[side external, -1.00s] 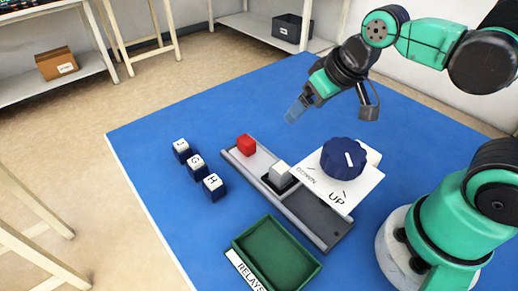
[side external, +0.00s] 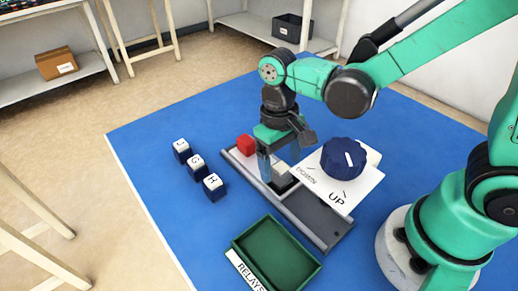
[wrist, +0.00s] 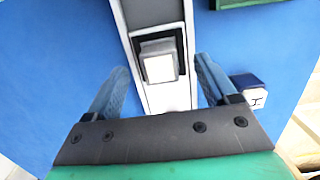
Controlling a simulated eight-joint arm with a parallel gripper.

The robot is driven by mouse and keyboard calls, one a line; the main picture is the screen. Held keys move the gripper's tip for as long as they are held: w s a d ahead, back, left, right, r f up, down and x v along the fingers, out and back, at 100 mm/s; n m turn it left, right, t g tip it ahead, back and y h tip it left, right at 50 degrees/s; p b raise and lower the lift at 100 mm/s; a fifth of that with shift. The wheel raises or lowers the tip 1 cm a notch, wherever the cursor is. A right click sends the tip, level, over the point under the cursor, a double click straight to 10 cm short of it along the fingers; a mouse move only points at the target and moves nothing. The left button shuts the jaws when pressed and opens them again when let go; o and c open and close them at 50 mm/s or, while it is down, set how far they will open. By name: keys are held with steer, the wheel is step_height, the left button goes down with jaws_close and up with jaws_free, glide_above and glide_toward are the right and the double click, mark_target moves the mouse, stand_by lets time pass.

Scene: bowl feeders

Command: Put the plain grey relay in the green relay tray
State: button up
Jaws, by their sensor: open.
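The plain grey relay (side external: 280,170) sits on a dark square on the feeder track (side external: 310,222). In the wrist view the relay (wrist: 158,62) lies between the two finger lines, on the pale track. My gripper (side external: 268,178) points down at the relay, with its fingers partly in front of it. In the wrist view my gripper (wrist: 160,90) is open, one finger on each side of the track, and nothing is held. The green relay tray (side external: 275,250), labelled RELAYS, is empty on the mat at the front; its edge shows at the top of the wrist view (wrist: 240,3).
A red block (side external: 245,143) sits farther up the track. A blue knob (side external: 344,158) stands on a white plate (side external: 338,190) marked UP, right of the relay. Lettered dark blocks (side external: 197,165) stand to the left. The blue mat between blocks and tray is clear.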

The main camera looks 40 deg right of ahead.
steer(key=shift+s+f, duration=0.1)
steer(key=shift+f, duration=0.6)
jaws_close()
steer(key=shift+r, duration=0.1)
